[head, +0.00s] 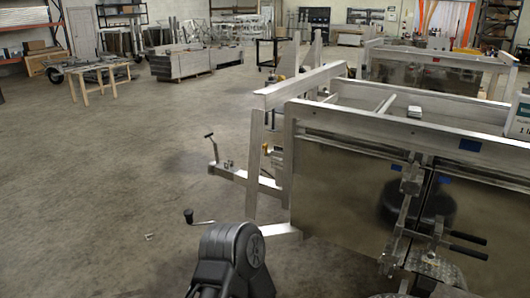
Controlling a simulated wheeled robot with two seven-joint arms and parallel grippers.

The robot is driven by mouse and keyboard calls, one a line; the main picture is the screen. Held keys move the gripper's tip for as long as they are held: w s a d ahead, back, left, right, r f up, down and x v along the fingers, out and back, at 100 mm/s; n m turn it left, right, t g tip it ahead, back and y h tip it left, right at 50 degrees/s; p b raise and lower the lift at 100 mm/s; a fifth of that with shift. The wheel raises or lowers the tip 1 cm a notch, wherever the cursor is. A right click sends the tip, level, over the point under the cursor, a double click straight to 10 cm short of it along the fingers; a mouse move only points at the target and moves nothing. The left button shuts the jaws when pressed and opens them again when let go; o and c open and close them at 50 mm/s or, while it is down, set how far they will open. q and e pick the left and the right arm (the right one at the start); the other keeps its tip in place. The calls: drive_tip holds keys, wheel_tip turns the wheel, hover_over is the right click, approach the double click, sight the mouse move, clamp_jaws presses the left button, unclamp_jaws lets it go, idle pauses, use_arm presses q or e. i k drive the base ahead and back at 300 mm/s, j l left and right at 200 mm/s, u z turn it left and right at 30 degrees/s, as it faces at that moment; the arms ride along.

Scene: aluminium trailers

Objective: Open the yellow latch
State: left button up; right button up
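A small yellow latch (265,148) shows on the upright frame at the front left of the near aluminium trailer (365,125). It is small in the head view, and whether it is open or closed cannot be told. A dark, rounded link of my own arm shows at the bottom, left of centre, well below and in front of the latch. Neither of my grippers is in view.
A trailer tongue with a jack handle (211,145) juts out left of the trailer. Metal hardware with black-gripped handles (467,245) stands at the right. The concrete floor (95,170) at left is open. A wooden stand (92,75) and another trailer (435,68) are farther back.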

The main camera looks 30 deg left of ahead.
sight(265, 147)
drive_tip(key=i+j, duration=0.15)
drive_tip(key=j, duration=0.25)
drive_tip(key=i+j, duration=0.15)
drive_tip(key=j, duration=0.25)
drive_tip(key=i+j, duration=0.15)
drive_tip(key=j, duration=0.2)
drive_tip(key=i+j, duration=0.15)
drive_tip(key=j, duration=0.25)
drive_tip(key=i+j+z, duration=0.1)
drive_tip(key=j, duration=0.3)
drive_tip(key=i+j, duration=0.2)
drive_tip(key=j, duration=0.2)
drive_tip(key=i+j, duration=0.1)
drive_tip(key=j, duration=0.3)
